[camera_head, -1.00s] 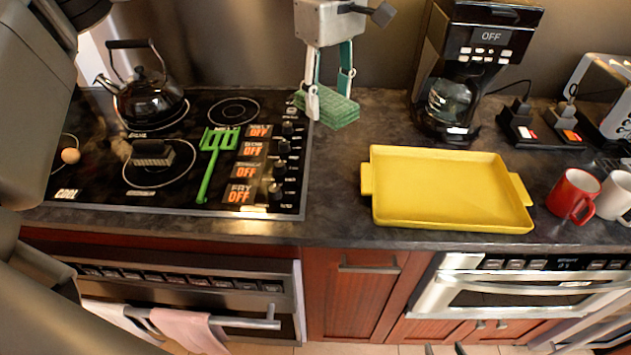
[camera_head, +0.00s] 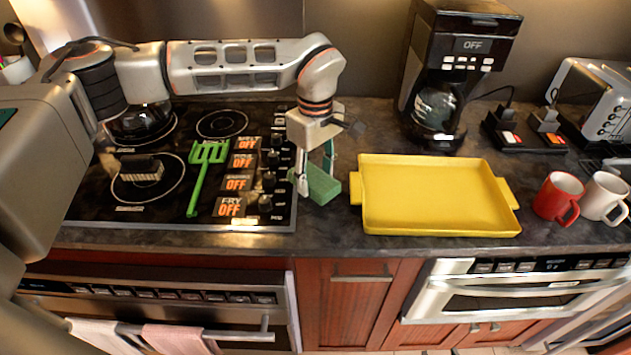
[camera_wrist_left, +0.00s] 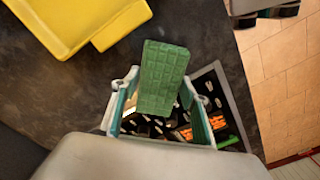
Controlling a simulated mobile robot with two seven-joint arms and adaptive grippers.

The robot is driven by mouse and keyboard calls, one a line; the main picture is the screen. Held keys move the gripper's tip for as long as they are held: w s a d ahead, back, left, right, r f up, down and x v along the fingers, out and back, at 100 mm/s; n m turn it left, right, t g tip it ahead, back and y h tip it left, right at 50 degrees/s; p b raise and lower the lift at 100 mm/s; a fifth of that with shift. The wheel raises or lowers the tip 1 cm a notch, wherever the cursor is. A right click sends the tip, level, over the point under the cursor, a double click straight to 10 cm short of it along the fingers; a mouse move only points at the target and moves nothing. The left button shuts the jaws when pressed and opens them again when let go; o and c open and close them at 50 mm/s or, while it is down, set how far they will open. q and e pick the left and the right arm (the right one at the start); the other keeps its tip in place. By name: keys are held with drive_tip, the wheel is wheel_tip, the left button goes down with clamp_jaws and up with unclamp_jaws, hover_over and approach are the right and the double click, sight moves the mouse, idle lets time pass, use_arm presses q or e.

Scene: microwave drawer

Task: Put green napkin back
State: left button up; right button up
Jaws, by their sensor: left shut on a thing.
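The green napkin (camera_head: 322,186) is a folded, thick, checked green block. My left gripper (camera_head: 317,172) is shut on it, with a finger on each side. The napkin is held over the counter between the stove's right edge and the yellow tray's left handle; whether it touches the counter is hard to tell. In the left wrist view the napkin (camera_wrist_left: 163,72) stands out between the two fingers (camera_wrist_left: 158,98) and is tilted a little. My right gripper is not in view.
The yellow tray (camera_head: 435,197) lies close to the right of the napkin. The stovetop holds a green spatula (camera_head: 200,175) on the left. A coffee maker (camera_head: 452,80) stands behind, and a red mug (camera_head: 556,196) and white mug (camera_head: 603,196) stand right. The dark counter (camera_head: 325,229) is bare in front.

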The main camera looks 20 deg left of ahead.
sight(316, 177)
use_arm(q)
drive_tip(key=shift+f, duration=1.2)
drive_tip(key=shift+f, duration=0.2)
drive_tip(key=o, duration=1.2)
drive_tip(key=shift+c, duration=0.2)
drive_tip(key=shift+r, duration=0.1)
drive_tip(key=shift+r, duration=0.3)
wheel_tip(316, 177, up, 10)
drive_tip(key=shift+r+b, duration=0.2)
drive_tip(key=shift+b, duration=0.3)
drive_tip(key=shift+r, duration=0.65)
